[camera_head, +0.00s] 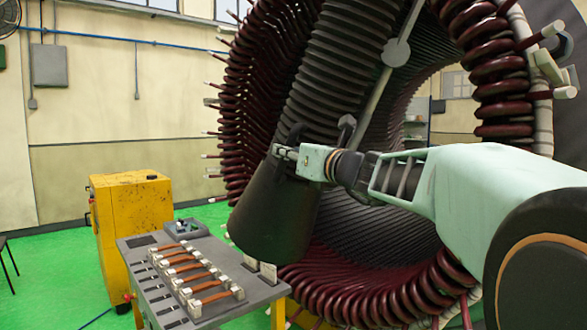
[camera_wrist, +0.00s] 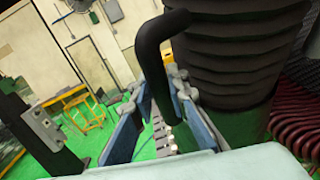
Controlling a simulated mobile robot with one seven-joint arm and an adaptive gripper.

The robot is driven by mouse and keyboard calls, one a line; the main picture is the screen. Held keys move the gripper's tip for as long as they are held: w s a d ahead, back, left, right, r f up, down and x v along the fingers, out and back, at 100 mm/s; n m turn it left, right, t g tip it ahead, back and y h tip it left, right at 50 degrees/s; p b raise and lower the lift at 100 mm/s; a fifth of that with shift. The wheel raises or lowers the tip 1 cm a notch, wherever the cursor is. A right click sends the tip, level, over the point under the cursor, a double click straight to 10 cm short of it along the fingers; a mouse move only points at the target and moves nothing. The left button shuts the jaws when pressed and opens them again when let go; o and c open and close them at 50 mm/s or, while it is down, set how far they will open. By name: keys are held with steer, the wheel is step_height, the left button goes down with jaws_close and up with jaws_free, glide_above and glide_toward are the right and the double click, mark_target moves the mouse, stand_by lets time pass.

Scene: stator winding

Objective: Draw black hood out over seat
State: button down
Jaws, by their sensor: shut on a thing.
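The black hood (camera_head: 275,215) is a flared cone at the lower end of a ribbed black hose (camera_head: 325,75), tilted in front of the stator. Its rim hangs close to the right end of the grey bench. A dark bent handle (camera_wrist: 150,45) stands out from the hood's side. My gripper (camera_head: 286,152) is at the hood's upper part, shut on this handle; in the wrist view its blue-grey fingers (camera_wrist: 160,103) are on both sides of it. I cannot tell which part is the seat; the hood may hide it.
The grey bench (camera_head: 190,255) holds a row of orange-brown coil pieces in pale holders (camera_head: 200,285). A yellow cabinet (camera_head: 130,225) stands behind it at the left. The stator's dark red coils (camera_head: 350,292) curve close beneath and right of the hood. Green floor is open at the left.

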steer(key=a, duration=0.1)
steer(key=a+r, duration=0.2)
steer(key=a, duration=0.1)
steer(key=shift+w+r, duration=0.1)
steer(key=shift+w, duration=0.2)
steer(key=c, duration=1.8)
jaws_free()
steer(key=shift+c, duration=0.2)
